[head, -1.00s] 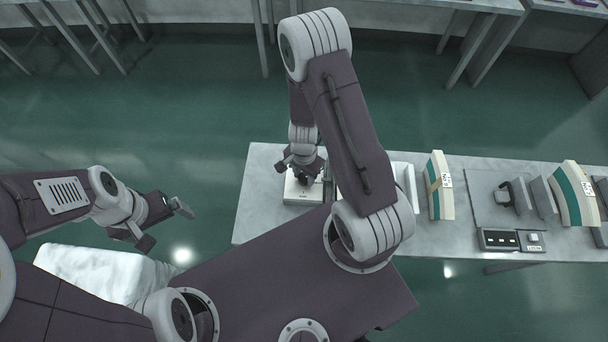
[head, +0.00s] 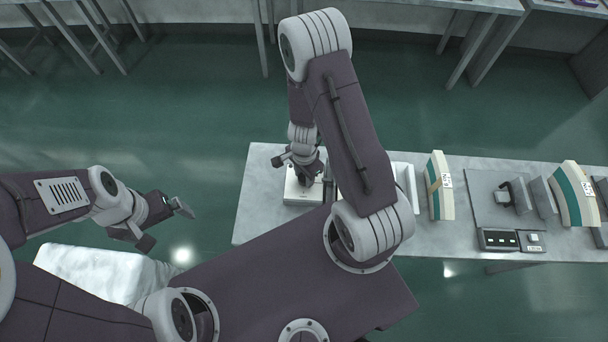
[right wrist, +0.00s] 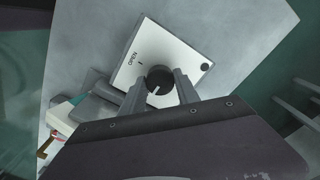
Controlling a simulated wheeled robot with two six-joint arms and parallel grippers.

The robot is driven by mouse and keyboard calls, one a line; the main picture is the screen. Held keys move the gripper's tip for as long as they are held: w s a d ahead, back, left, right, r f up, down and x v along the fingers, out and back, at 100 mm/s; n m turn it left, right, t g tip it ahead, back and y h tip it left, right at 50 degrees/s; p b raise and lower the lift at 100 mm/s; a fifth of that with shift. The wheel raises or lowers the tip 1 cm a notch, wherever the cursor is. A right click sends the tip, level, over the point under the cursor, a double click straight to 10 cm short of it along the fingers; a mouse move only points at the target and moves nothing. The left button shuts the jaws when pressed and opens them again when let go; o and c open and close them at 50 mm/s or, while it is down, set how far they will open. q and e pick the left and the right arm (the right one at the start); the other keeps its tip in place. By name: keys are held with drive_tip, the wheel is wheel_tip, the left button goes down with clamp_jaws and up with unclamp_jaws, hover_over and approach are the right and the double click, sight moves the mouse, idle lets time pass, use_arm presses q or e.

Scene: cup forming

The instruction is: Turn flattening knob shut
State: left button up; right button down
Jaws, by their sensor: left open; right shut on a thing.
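The black round knob (right wrist: 159,78) sits on a white box (right wrist: 143,55) with the word OPEN and a small mark on its face. A white pointer line on the knob points toward the bottom of the right wrist view, away from the OPEN label. My right gripper (right wrist: 160,88) is shut on the knob, one finger on each side. In the head view the box (head: 303,197) stands near the table's left end, with my right gripper (head: 304,178) over it. My left gripper (head: 165,226) is open and empty, left of the table and away from it.
The grey table (head: 262,190) runs to the right. On it are cream and green curved blocks (head: 440,200) (head: 574,195), a grey plate (head: 484,207) with upright pieces, and a control box (head: 511,240). A white-topped surface (head: 90,270) lies below my left arm.

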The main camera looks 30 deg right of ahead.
drive_tip(key=c, duration=0.9)
unclamp_jaws()
drive_tip(key=shift+w+r, duration=0.1)
drive_tip(key=shift+w, duration=0.1)
drive_tip(key=shift+c, duration=0.2)
drive_tip(key=shift+o, duration=0.2)
drive_tip(key=shift+s+d, duration=0.1)
wheel_tip(320, 180, up, 9)
drive_tip(key=p, duration=0.9)
